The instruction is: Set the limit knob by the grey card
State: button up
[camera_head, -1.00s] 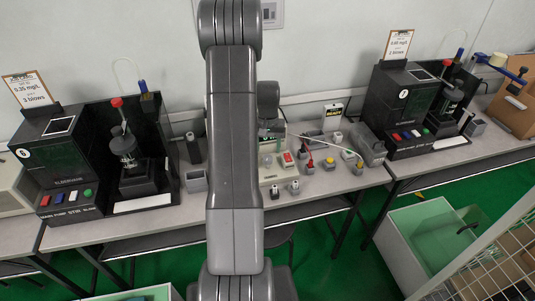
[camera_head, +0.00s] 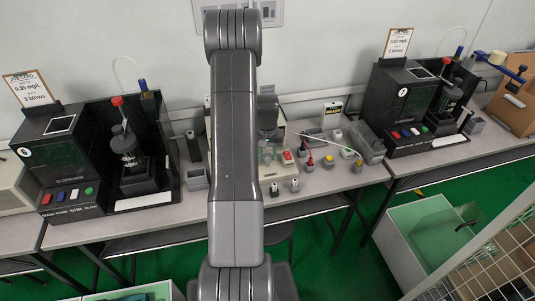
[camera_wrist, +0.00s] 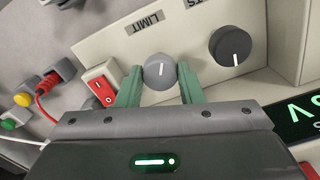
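The limit knob (camera_wrist: 159,71) is a round grey dial with a white mark, below the LIMIT label (camera_wrist: 146,24), which reads upside down, on the beige tester panel (camera_wrist: 110,50). The mark runs nearly straight up and down in the wrist view. My gripper (camera_wrist: 160,76) has its green fingers closely on both sides of this knob. I cannot tell whether they press on it. In the head view my arm hides much of the tester. I cannot surely pick out a grey card.
A second dark knob (camera_wrist: 230,46) sits right of the limit knob, and a red rocker switch (camera_wrist: 101,86) left. A lit green display (camera_wrist: 300,115) is at the right. Black analysers (camera_head: 70,150) and (camera_head: 395,110) with clipboards flank the tester. Cables and small plugs lie right of it.

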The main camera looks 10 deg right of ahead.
jog(key=shift+m+b, duration=0.3)
jog(key=shift+b, duration=0.1)
jog(key=m+b, duration=0.2)
jog(key=shift+f+m, duration=0.15)
jog(key=shift+m, duration=0.25)
jog(key=m+b, duration=0.3)
jog(key=m, duration=0.2)
jog(key=m+b, duration=0.2)
jog(key=m, duration=0.3)
jog(key=m+b, duration=0.1)
jog(key=m, duration=0.3)
jog(key=shift+r, duration=0.2)
jog(key=shift+w+m, duration=0.1)
jog(key=shift+m, duration=0.2)
jog(key=o, duration=1)
